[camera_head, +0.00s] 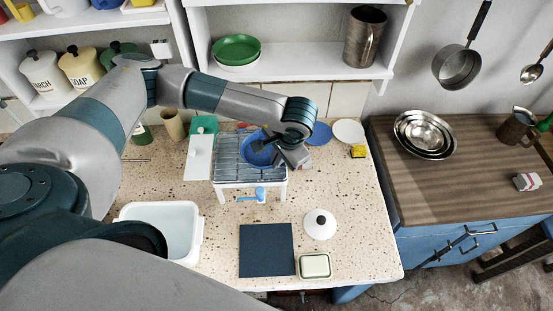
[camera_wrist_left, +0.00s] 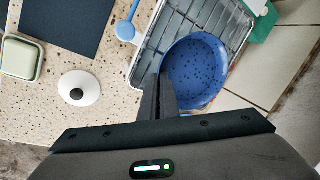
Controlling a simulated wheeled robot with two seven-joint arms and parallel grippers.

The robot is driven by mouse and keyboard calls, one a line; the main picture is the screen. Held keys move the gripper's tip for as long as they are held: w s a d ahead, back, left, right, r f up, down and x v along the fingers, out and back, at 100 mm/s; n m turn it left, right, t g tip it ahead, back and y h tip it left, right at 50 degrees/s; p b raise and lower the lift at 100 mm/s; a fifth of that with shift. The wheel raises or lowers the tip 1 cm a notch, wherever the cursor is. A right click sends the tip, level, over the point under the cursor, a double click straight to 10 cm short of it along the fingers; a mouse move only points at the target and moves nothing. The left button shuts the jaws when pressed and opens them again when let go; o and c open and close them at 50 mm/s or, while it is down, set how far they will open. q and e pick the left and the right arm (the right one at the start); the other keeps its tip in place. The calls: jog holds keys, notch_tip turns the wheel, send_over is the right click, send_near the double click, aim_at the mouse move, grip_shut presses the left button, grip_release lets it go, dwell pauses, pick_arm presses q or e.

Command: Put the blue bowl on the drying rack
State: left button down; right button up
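The blue bowl (camera_head: 256,154) is at the right part of the wire drying rack (camera_head: 226,170) in the head view. In the left wrist view the speckled inside of the bowl (camera_wrist_left: 197,74) faces the camera, over the rack's wires (camera_wrist_left: 196,20). My left gripper (camera_head: 284,155) is at the bowl's right side. In the wrist view its dark fingers (camera_wrist_left: 163,92) are close together at the bowl's rim and look shut on it. I cannot tell whether the bowl rests on the wires or hangs just above them. My right gripper is not in view.
A blue spoon-like utensil (camera_head: 260,194) lies at the rack's front. A dark mat (camera_head: 266,250), white lid (camera_head: 320,224), soap dish (camera_head: 315,266) and white basin (camera_head: 172,228) are nearer. A blue plate (camera_head: 319,135), white plate (camera_head: 349,132) and yellow sponge (camera_head: 358,152) are right of the rack.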

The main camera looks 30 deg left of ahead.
pick_arm(q)
jog(key=c, duration=2)
grip_release()
jog(key=shift+r, duration=0.1)
jog(key=shift+r+p, duration=0.1)
jog(key=shift+p, duration=0.25)
jog(key=shift+b+v, duration=3.25)
jog(key=shift+v, duration=2.7)
jog(key=shift+s, duration=0.1)
